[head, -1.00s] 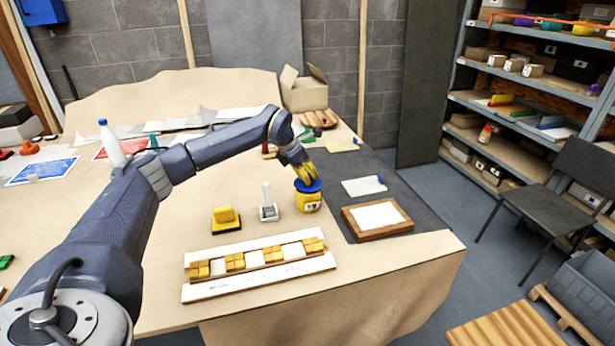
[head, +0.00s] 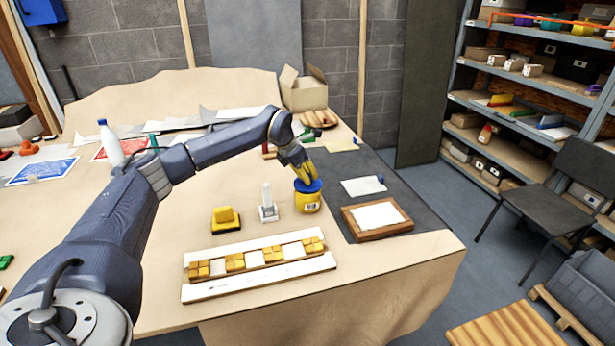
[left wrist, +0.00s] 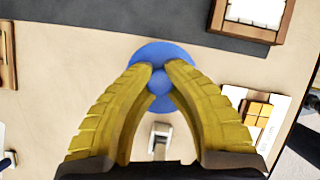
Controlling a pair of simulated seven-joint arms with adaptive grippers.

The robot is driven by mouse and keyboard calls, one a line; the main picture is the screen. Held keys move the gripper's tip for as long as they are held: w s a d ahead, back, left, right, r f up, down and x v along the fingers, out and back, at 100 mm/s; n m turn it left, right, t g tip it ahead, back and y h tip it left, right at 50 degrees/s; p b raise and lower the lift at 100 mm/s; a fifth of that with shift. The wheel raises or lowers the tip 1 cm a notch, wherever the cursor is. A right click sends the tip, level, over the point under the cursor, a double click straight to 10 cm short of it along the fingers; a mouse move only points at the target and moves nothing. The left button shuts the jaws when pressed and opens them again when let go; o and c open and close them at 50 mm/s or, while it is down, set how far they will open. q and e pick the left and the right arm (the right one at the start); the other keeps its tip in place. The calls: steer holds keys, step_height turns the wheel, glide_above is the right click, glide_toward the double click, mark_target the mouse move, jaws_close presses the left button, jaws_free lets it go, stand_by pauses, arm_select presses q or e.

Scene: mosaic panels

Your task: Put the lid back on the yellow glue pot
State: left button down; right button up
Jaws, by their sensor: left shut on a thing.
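The yellow glue pot (head: 308,204) stands upright on the table in the head view, with a pale label on its front. The blue lid (head: 308,186) is at the top of the pot; whether it is fully seated cannot be told. My left gripper (head: 311,179) is right above the pot with its yellow fingers shut on the lid. In the left wrist view the lid (left wrist: 165,52) is a blue disc with a round knob between the fingertips (left wrist: 158,68), and it hides the pot beneath. My right gripper is in neither current view.
A white-topped wooden frame (head: 377,216) lies right of the pot. A white-handled tool (head: 268,205) and a yellow block on a dark base (head: 226,219) stand to the left. A mosaic panel (head: 260,262) with yellow tiles lies in front. Bare table separates them.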

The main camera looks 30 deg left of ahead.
arm_select(q)
steer(key=shift+f, duration=0.1)
stand_by(0.8)
steer(key=c, duration=0.8)
jaws_free()
steer(key=shift+r, duration=3.5)
steer(key=shift+c, duration=0.2)
jaws_close()
steer(key=shift+f, duration=2.9)
